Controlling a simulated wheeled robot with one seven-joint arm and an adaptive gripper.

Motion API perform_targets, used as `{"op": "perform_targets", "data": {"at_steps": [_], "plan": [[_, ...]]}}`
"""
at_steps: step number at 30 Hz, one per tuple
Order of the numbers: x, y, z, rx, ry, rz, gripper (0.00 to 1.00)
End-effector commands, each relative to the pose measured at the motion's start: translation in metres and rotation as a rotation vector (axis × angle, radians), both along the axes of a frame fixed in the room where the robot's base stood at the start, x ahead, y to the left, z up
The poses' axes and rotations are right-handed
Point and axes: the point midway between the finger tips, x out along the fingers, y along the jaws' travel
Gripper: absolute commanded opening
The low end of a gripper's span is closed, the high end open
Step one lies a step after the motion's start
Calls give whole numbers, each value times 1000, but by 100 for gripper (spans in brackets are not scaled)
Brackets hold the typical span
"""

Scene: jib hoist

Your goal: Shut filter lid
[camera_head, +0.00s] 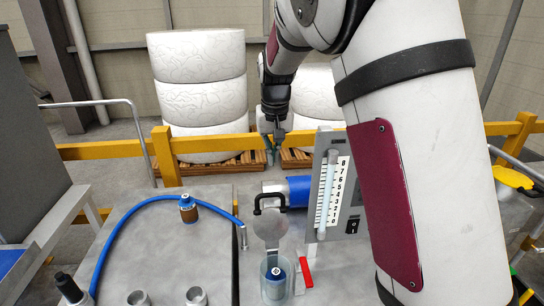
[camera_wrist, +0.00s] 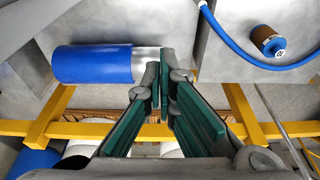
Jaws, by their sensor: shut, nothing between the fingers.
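The filter lid (camera_head: 267,226) is a round grey disc standing raised, with a black handle (camera_head: 270,201) at its top. Below it is the clear filter housing (camera_head: 274,291), its mouth uncovered, with a blue-topped filter (camera_head: 276,272) inside. A red lever (camera_head: 305,272) stands at the housing's right side. My gripper (camera_head: 270,158) is shut and empty, pointing down beyond and above the lid, apart from it. Its green-padded fingers also show in the wrist view (camera_wrist: 162,72). The lid and housing are not recognisable in the wrist view.
A blue cylinder (camera_head: 298,191) lies behind the numbered gauge panel (camera_head: 333,190), right of the lid. A blue hose (camera_head: 117,235) and a brown, blue-topped cartridge (camera_head: 188,209) are on the left bench. A yellow rail (camera_head: 215,144) and white drums (camera_head: 199,95) stand behind.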

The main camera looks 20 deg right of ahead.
Motion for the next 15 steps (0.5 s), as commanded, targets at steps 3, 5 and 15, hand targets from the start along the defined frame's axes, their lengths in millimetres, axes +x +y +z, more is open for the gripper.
{"op": "perform_targets", "data": {"at_steps": [3, 5, 15], "plan": [[3, -1, -24, -1, 7, 0, 0], [5, -2, -36, 0, 7, -1, 0], [-4, 0, -73, 1, 2, 1, 0]]}}
